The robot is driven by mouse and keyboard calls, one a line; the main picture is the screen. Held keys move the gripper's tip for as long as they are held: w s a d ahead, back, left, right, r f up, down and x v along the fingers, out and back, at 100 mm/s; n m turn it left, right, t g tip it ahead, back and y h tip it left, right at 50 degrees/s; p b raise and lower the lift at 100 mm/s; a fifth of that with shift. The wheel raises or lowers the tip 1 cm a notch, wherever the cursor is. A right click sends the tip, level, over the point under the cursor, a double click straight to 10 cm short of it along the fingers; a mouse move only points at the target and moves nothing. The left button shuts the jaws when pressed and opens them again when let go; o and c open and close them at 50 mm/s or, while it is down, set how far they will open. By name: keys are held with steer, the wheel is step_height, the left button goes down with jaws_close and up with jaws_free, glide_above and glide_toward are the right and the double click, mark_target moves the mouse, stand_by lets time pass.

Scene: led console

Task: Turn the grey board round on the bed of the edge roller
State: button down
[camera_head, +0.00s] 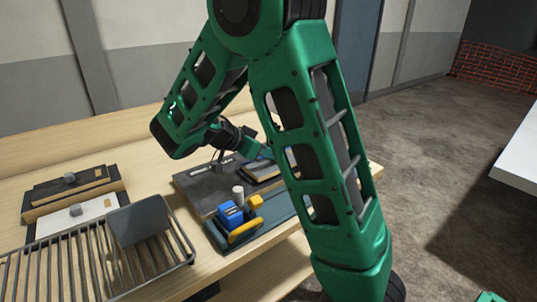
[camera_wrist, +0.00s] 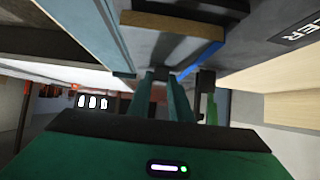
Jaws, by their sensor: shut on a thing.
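The edge roller (camera_head: 222,240) lies on the bench as a dark flat bed with a blue-and-yellow unit at its front. A dark grey board with a pale tan edge (camera_head: 262,172) lies at the bed's far right, partly hidden by my arm. In the wrist view the board (camera_wrist: 185,25) shows its tan edge close above the fingers, with a blue strip beside it. My gripper (camera_wrist: 168,82) is shut on what looks like this board; the contact itself is hard to see. In the head view my arm hides the fingertips.
A slatted rack (camera_head: 70,262) stands at the front left with a grey plate (camera_head: 140,222) on it. Behind it are two flat fixtures with small grey blocks (camera_head: 70,178). A blue block (camera_head: 230,214) and yellow handle (camera_head: 246,230) stand at the roller's front. A white table (camera_head: 518,150) is at right.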

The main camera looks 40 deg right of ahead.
steer(key=shift+f, duration=0.6)
stand_by(0.7)
steer(key=c, duration=1.5)
jaws_free()
steer(key=shift+c, duration=0.2)
steer(key=shift+a, duration=0.1)
steer(key=v, duration=1)
steer(key=shift+a+r, duration=0.2)
steer(key=shift+a, duration=0.05)
